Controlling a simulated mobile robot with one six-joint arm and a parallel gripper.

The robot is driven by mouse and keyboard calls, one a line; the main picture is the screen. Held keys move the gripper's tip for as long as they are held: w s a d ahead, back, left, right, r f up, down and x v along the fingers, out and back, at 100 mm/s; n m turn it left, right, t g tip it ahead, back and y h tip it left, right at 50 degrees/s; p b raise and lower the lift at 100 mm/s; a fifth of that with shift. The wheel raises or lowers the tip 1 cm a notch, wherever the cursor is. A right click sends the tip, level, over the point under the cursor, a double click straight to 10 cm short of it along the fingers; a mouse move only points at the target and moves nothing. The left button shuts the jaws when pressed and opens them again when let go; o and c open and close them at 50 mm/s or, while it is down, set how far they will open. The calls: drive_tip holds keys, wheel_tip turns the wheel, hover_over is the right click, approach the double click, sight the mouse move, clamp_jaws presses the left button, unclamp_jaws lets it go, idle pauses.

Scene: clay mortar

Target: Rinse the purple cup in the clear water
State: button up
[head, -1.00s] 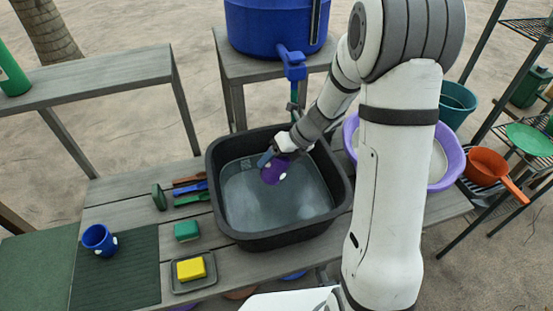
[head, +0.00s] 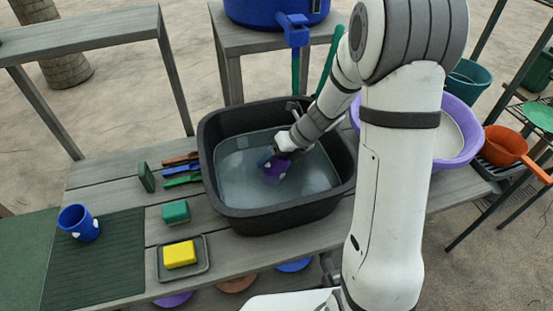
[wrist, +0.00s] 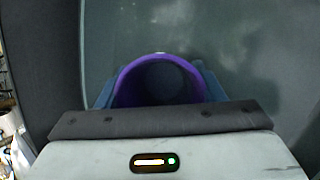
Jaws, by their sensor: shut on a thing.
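My gripper (head: 268,160) is shut on the purple cup (head: 276,168) inside the black basin (head: 204,160). The cup is tilted and sits at the surface of the cloudy grey-green water (head: 238,185); its lower part looks to be in the water. In the wrist view the purple cup (wrist: 120,82) shows its round mouth between the blue fingers (wrist: 103,92), with the water behind it. The cup's inside is dark, and I cannot tell if it holds water.
A blue cup (head: 78,222) stands on the dark ribbed mat at left. A yellow sponge (head: 179,254) on a tray, a green block (head: 175,212) and several brushes lie left of the basin. A purple tub (head: 468,130) holding pale liquid is at right. A blue barrel with a tap stands behind.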

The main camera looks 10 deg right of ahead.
drive_tip(key=shift+f, duration=0.2)
idle(0.3)
drive_tip(key=shift+f, duration=0.35)
drive_tip(key=shift+r+p, duration=0.15)
drive_tip(key=shift+p, duration=0.2)
idle(0.3)
drive_tip(key=shift+a, duration=0.15)
